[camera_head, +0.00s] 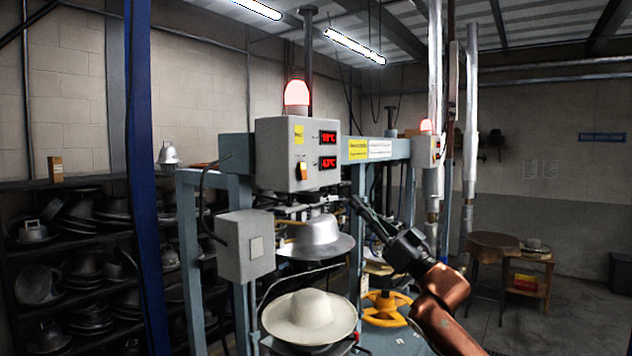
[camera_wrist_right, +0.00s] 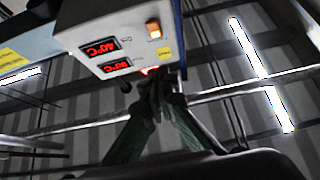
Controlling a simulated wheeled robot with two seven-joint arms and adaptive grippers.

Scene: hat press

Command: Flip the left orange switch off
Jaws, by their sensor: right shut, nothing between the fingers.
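The left orange switch (camera_head: 302,170) sits on the front of a grey control box (camera_head: 270,155), left of two red digital displays (camera_head: 328,150). It also shows in the right wrist view (camera_wrist_right: 154,30), where the box appears tilted. Its on or off position is too small to tell. My right gripper (camera_head: 354,201) is below and to the right of the box in the head view. Its fingers are together and empty, apart from the switch. In the wrist view the fingertips (camera_wrist_right: 156,88) show just below the box's edge. My left gripper is not in view.
A red lamp (camera_head: 296,93) glows on top of the box. A metal hat form (camera_head: 318,238) hangs below it, above a pale hat (camera_head: 310,316). A second box (camera_head: 425,150) stands farther right on the blue-grey frame.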

